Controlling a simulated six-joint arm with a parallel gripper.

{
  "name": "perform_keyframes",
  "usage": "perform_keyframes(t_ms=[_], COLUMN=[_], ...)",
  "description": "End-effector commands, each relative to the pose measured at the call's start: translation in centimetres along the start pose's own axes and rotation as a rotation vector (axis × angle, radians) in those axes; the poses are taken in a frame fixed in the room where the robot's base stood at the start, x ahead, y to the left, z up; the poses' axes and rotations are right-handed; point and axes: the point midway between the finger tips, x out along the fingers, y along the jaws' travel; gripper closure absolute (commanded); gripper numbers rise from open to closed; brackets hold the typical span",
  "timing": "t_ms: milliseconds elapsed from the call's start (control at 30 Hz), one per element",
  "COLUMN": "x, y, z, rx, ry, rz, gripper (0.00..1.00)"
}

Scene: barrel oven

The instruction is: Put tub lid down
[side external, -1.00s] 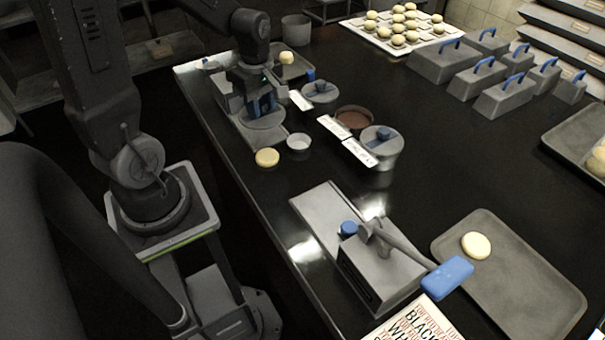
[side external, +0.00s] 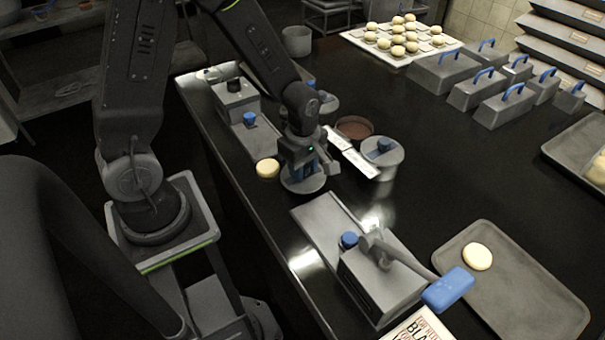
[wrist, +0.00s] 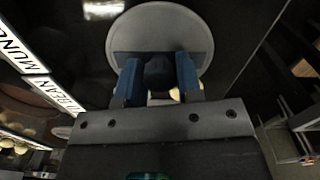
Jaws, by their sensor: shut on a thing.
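My gripper (side external: 302,168) is shut on the knob of a round grey tub lid (side external: 303,184), which it holds level at the counter's left side. The wrist view shows the grey disc of the lid (wrist: 160,28) and its dark knob (wrist: 159,72) between my blue fingers (wrist: 159,82). I cannot tell whether the lid touches the counter or hangs just above it. An open tub with brown contents (side external: 355,127) stands behind and to the right. A lidded tub with a blue knob (side external: 385,160) stands to the right; another tub (side external: 325,103) is partly hidden by my arm.
A pale round bun (side external: 268,168) lies just left of the lid. White label cards (side external: 350,155) stand between my gripper and the tubs. A grey press with a blue-ended lever (side external: 385,280) stands in front. A tray (side external: 520,290) is at right; black counter between is clear.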

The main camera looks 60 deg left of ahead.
Motion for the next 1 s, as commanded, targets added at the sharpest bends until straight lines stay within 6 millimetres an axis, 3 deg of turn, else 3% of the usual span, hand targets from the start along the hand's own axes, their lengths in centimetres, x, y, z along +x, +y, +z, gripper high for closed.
perform_keyframes(t_ms=[200, 600, 633, 867, 1000], x=[2.6, 3.0, 2.9, 2.9, 2.9], y=[-0.1, -0.1, 0.0, 0.0, -0.1], z=[-0.1, -0.1, -0.1, -0.1, -0.1], rx=[0.0, 0.0, 0.0, 0.001, 0.001], ry=[0.0, 0.0, 0.0, 0.0, 0.0], rz=[-0.003, -0.002, -0.001, -0.001, -0.001], gripper=[0.91, 0.91, 0.64, 0.42, 0.42])
